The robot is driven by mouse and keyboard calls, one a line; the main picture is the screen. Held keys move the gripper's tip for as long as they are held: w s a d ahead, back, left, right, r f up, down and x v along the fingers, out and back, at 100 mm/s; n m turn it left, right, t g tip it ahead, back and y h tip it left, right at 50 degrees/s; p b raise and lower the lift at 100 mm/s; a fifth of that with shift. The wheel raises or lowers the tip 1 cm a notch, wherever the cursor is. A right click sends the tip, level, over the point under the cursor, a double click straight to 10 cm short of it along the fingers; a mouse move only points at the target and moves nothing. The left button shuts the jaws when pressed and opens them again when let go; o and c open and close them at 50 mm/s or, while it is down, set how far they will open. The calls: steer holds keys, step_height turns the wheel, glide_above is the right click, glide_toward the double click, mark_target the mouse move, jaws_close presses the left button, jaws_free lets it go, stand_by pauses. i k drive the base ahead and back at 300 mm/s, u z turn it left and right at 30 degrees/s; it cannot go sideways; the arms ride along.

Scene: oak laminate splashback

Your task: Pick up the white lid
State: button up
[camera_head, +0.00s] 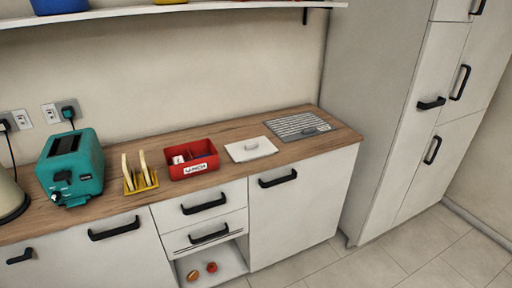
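A flat white lid (251,149) with a small raised part near its middle lies on the wooden worktop, between the red bin and the grey ribbed mat. What lies beneath it, if anything, cannot be told. My gripper is not in view.
On the worktop (231,131) stand a teal toaster (72,166), a yellow rack with bread slices (139,176), a red bin (193,170) and a grey ribbed mat (297,127). A tall white cabinet (385,100) stands at right. A shelf (140,10) runs above. A low compartment (215,262) is open.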

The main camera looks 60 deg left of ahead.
mark_target(260, 146)
steer(key=i, duration=0.9)
steer(key=u, duration=4.4)
steer(key=i, duration=0.1)
steer(key=z, duration=2.7)
steer(key=k, duration=0.3)
steer(key=u, duration=2.4)
